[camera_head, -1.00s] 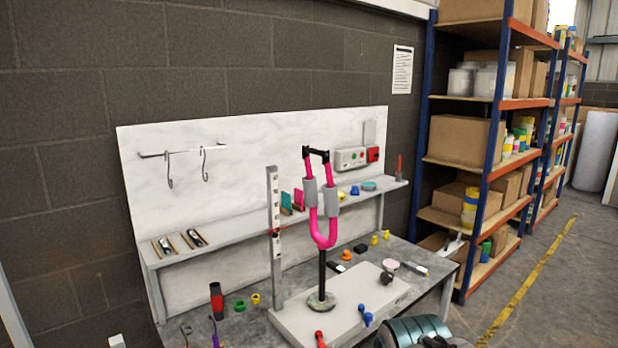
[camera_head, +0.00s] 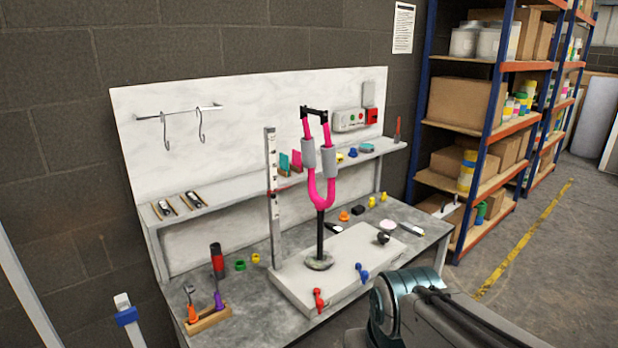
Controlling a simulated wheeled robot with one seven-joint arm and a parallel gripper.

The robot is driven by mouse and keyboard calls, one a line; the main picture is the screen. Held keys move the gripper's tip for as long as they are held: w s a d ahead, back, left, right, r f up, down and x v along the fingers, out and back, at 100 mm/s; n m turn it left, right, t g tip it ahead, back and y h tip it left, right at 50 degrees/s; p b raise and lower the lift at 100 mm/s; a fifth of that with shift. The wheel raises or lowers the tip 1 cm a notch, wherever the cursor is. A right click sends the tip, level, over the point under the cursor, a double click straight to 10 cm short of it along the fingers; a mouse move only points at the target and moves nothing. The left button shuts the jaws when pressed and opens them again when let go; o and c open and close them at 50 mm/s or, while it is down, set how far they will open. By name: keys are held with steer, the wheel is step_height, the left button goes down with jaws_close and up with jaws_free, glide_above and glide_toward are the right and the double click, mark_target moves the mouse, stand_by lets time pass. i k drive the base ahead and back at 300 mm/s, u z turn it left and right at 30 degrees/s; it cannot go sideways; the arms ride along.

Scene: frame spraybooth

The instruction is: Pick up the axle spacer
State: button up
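I cannot tell for sure which small part is the axle spacer. A small green ring-like part (camera_head: 240,265) and a small yellow part (camera_head: 255,258) lie side by side on the left of the workbench, behind the wooden tool holder. Other small parts lie at the back right of the bench: an orange one (camera_head: 344,215), a black one (camera_head: 358,210) and yellow ones (camera_head: 371,202). My arm reaches in at the lower right, in front of the bench. My gripper does not show.
A pink fork (camera_head: 322,190) stands upright on a pale base plate (camera_head: 340,260), beside a tall upright ruler (camera_head: 272,200). Red and blue clamps (camera_head: 361,272) sit at the plate's front. A wooden holder (camera_head: 208,318) carries tools. Shelving (camera_head: 490,130) stands right; floor is free there.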

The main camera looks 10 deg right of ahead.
mark_target(310, 110)
steer(key=z, duration=0.5)
steer(key=k, duration=0.65)
steer(key=z, duration=0.95)
steer(key=k, duration=0.7)
steer(key=z, duration=0.45)
steer(key=i, duration=1.35)
steer(key=u, duration=0.6)
steer(key=i, duration=1.5)
steer(key=u, duration=1.5)
steer(key=i, duration=0.8)
steer(key=u, duration=0.9)
